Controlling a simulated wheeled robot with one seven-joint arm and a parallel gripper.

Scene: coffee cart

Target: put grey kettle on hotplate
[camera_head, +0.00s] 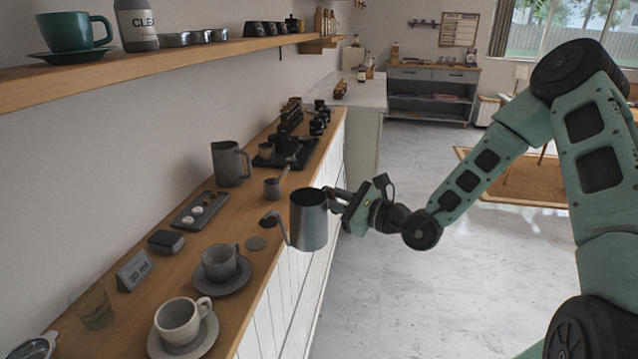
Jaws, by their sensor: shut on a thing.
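The grey kettle (309,222) is an open-topped metal vessel with a thin curved spout on its left. My gripper (338,199) is shut on its right side, where the handle would be; the fingertips are partly hidden. The kettle is held upright, over or just beyond the counter's front edge. I cannot clearly identify the hotplate.
The wooden counter (223,307) holds a grey pitcher (228,164), a tray with small items (183,222), a grey cup (220,262), a white cup (178,320), a sign (134,271) and a glass (94,308). A shelf (150,70) hangs above. The floor at right is clear.

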